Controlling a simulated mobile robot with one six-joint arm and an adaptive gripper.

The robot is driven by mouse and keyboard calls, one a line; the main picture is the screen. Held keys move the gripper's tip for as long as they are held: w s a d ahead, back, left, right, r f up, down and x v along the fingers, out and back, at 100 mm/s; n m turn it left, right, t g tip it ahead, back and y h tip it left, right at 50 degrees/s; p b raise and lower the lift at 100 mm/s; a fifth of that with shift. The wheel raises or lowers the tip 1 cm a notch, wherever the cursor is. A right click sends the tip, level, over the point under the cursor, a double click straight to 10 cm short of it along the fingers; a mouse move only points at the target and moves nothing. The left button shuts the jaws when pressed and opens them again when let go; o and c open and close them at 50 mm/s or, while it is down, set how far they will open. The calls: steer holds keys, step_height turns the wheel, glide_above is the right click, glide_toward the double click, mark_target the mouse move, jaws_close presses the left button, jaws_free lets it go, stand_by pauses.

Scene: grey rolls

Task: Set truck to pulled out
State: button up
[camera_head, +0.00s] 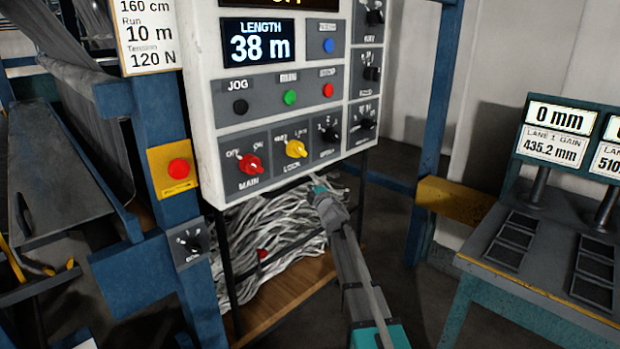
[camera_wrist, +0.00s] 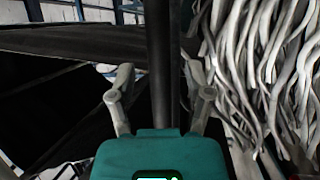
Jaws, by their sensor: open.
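No part in view is clearly marked as the truck, and I cannot tell whether it shows. My gripper (camera_head: 322,188) is below the lower edge of the white control panel (camera_head: 203,120), at the end of my arm reaching up from the bottom. In the wrist view my gripper (camera_wrist: 158,78) has its two fingers spread apart with nothing held. A dark upright post (camera_wrist: 160,40) shows between and beyond the fingers; I cannot tell whether they touch it. The panel carries a red MAIN knob (camera_head: 250,164), a yellow LOCK knob (camera_head: 296,149) and several black knobs.
A heap of grey strips (camera_head: 270,235) lies behind and below the panel, and fills the right of the wrist view (camera_wrist: 265,70). A blue post (camera_head: 150,200) with a red button (camera_head: 179,168) stands left. A teal-edged bench (camera_head: 480,290) stands right. Dark floor lies between.

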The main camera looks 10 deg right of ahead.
steer(key=shift+x, duration=1.25)
steer(key=shift+c, duration=0.3)
jaws_close()
